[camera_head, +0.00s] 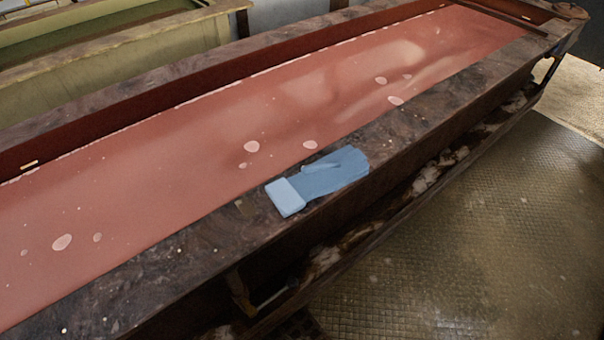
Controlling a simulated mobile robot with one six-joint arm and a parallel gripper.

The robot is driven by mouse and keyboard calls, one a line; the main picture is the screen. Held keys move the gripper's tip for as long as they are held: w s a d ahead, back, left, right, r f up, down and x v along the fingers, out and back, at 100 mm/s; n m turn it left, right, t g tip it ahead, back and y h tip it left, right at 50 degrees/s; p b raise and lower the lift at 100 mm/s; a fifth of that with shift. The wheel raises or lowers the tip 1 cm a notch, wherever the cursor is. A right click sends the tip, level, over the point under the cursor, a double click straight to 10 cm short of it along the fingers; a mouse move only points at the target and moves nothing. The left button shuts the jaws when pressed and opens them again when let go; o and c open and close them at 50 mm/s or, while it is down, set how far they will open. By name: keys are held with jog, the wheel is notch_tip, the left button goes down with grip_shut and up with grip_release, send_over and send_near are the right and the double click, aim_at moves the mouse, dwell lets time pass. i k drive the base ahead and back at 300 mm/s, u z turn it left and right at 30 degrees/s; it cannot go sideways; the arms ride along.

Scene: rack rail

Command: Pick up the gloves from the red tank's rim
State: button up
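The blue gloves (330,175) lie flat on the near rim of the red tank (410,132). Their lighter cuff (286,197) points to the lower left and the fingers to the upper right. They look stacked, but I cannot tell how many there are. They reach across most of the rim's width, close to the red liquid (190,170). My gripper is not in view.
The long tank runs from lower left to upper right, with pale foam spots on its liquid. A yellowish tank (110,60) stands behind it at the upper left. Patterned metal floor (460,240) at the lower right is clear. A ledge (400,205) runs below the rim.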

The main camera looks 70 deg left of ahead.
aim_at(341, 168)
jog(key=z, duration=0.4)
jog(key=k, duration=0.15)
jog(key=u, duration=2.75)
jog(key=k, duration=0.65)
jog(key=z, duration=0.05)
jog(key=i, duration=0.6)
